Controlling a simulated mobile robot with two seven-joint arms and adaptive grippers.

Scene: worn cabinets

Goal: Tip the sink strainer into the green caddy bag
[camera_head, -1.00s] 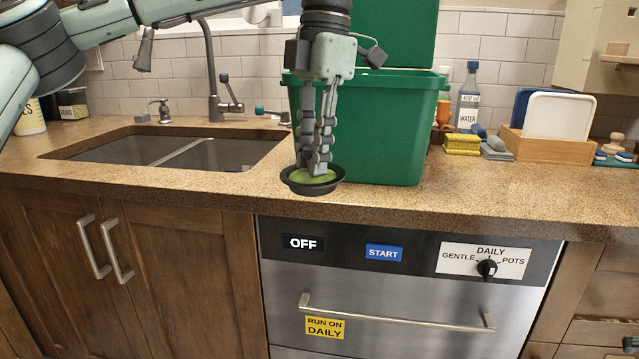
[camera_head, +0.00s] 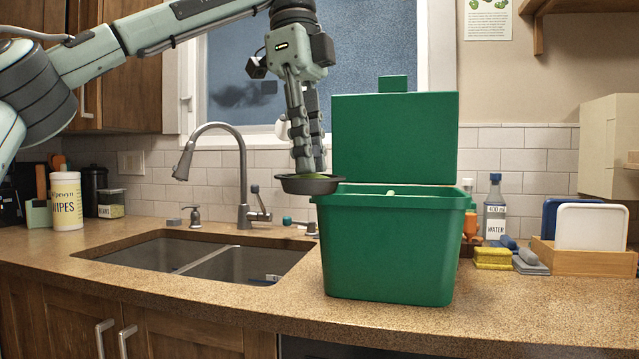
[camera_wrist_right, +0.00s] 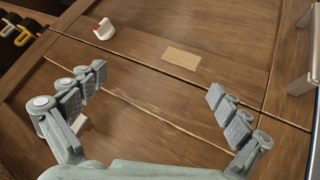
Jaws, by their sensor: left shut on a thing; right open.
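My left gripper (camera_head: 308,163) points down and is shut on the dark, shallow sink strainer (camera_head: 309,186). Some green stuff shows in the strainer, between and behind the fingers. The strainer is held about level, by the caddy's left rim, its right edge overlapping that rim in the view. I cannot tell whether they touch. The green caddy (camera_head: 388,250) stands on the counter with its lid (camera_head: 395,135) open upright behind. A small pale green bit (camera_head: 390,192) shows at its opening; the bag inside is mostly hidden. My right gripper (camera_wrist_right: 157,80) is open and empty in the right wrist view.
The double sink (camera_head: 215,262) lies left of the caddy, with a tall tap (camera_head: 242,175) behind it. Sponges (camera_head: 492,258), a water bottle (camera_head: 495,210) and a wooden rack with boards (camera_head: 590,227) stand to the right. Wooden fronts (camera_wrist_right: 170,100) face my right gripper.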

